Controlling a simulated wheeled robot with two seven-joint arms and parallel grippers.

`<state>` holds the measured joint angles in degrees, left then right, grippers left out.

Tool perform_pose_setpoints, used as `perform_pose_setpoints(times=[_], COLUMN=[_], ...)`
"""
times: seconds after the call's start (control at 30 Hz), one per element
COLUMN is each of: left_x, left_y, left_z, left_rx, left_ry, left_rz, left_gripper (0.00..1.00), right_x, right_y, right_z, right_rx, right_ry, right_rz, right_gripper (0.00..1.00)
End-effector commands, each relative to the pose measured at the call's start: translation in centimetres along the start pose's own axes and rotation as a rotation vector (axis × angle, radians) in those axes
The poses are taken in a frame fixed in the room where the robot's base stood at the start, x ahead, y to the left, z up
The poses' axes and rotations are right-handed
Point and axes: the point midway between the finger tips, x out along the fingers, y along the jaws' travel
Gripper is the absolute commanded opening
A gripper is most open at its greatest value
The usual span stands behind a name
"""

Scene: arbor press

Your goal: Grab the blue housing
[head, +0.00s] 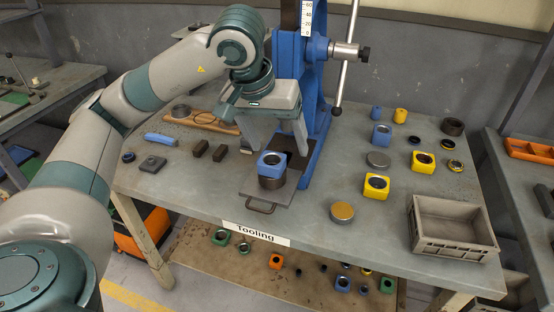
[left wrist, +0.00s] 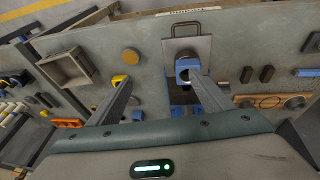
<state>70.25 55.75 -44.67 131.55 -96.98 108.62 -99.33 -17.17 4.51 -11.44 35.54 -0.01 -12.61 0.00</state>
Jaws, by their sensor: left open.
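A blue housing (head: 271,163), square with a round bore, sits on a dark ring (head: 271,182) on the press's grey plate (head: 256,193). The same housing shows in the left wrist view (left wrist: 182,66), partly covered by one finger. A second blue housing (head: 381,134) stands on the table right of the press. My left gripper (head: 276,145) is open and empty, with fingers pointing down above and behind the housing on the plate. In the left wrist view the gripper (left wrist: 161,82) has its fingers wide apart, the right one overlapping the housing. My right gripper is out of view.
The blue arbor press (head: 316,150) stands right behind my left gripper. Yellow housings (head: 376,186), a brass-coloured disc (head: 342,212) and a grey crate (head: 450,226) are to the right. Dark blocks (head: 200,148) lie to the left. The front strip of the table is clear.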

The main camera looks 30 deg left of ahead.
Motion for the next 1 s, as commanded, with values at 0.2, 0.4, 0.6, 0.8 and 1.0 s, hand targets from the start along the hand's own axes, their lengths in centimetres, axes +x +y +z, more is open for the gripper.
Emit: perform_pose_setpoints(times=[0.2, 0.4, 0.6, 0.8, 1.0], left_x=[-2.1, -2.2, -2.0, -1.1, 0.7], left_y=[-3.7, -3.8, -3.8, -3.8, -4.1], left_z=[-1.8, -1.8, -1.8, -1.8, -2.0], left_rx=[0.033, 0.034, 0.033, 0.033, 0.032], left_ry=[0.085, 0.086, 0.084, 0.082, 0.079], left_rz=[-0.138, -0.143, -0.141, -0.14, -0.14], left_gripper=[0.73, 0.73, 0.73, 0.73, 0.73], right_x=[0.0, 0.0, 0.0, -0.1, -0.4], right_y=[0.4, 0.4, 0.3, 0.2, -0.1], right_z=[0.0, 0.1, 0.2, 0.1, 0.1], right_rx=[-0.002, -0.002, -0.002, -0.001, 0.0], right_ry=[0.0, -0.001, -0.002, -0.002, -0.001], right_rz=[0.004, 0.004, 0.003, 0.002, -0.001], right_gripper=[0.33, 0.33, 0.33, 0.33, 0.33])
